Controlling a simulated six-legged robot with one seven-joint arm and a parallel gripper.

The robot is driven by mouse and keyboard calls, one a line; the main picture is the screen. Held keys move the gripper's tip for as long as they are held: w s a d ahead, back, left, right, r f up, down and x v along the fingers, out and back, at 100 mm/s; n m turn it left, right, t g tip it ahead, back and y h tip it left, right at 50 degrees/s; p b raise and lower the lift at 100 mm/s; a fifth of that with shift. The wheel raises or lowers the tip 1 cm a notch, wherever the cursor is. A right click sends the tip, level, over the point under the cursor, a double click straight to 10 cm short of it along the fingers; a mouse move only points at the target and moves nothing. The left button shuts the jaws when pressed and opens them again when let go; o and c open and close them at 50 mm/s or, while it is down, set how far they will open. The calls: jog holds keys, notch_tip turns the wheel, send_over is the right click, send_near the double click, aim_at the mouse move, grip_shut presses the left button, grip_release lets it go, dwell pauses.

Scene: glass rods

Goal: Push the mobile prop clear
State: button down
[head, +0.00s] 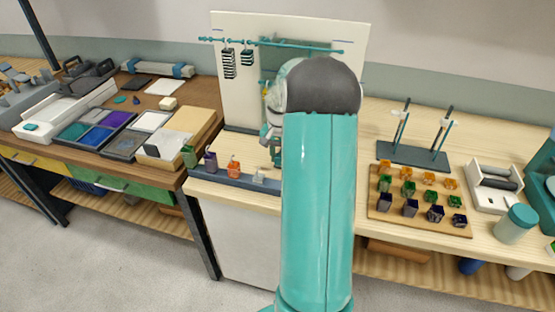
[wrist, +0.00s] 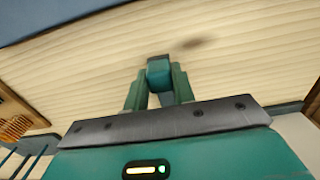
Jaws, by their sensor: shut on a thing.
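In the wrist view my gripper (wrist: 158,84) has its two teal fingers shut on a small teal block (wrist: 159,73). The block is above or at the pale wooden tabletop; I cannot tell if it touches. In the head view my teal arm hides the gripper and the block. A white upright board (head: 240,110) stands on the bench, with a teal rod (head: 310,46) across its top. Striped pieces (head: 229,64) hang from the rod at the left. I cannot tell which part is the mobile prop; some of it may be behind my arm.
A blue-grey strip (head: 225,177) with small coloured bottles lies along the front edge. At right are a board of coloured glass pieces (head: 378,209), a stand with two rods (head: 412,156) and a teal-lidded jar (head: 514,226).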

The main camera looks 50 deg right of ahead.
jog(key=c, duration=1.2)
grip_release()
jog(key=shift+w+d, duration=0.15)
jog(key=shift+d, duration=0.15)
jog(key=shift+o, duration=0.2)
jog(key=shift+a, duration=0.1)
notch_tip(320, 180, up, 14)
